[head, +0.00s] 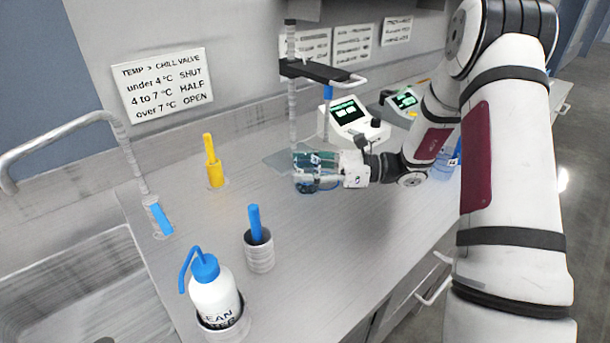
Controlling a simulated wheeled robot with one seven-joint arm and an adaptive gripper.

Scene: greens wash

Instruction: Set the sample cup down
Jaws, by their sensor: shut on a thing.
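My gripper (303,163) is at the far middle of the counter, reaching in from the right. Its jaws are shut on the sample cup (306,187), a small, bluish, see-through thing that shows just below the fingers. The fingers hide most of the cup. I cannot tell whether its base touches the counter or hangs a little above it. A flat, glassy grey-green plate (279,159) lies on the counter behind and left of the gripper.
A vertical post (292,110) with a dark shelf (318,72) stands just behind the gripper. Instruments with screens (350,113) (405,101) stand behind. A yellow-handled tool (213,165), a grey holder (259,252) and a wash bottle (214,295) stand left. Counter (350,235) in front is clear.

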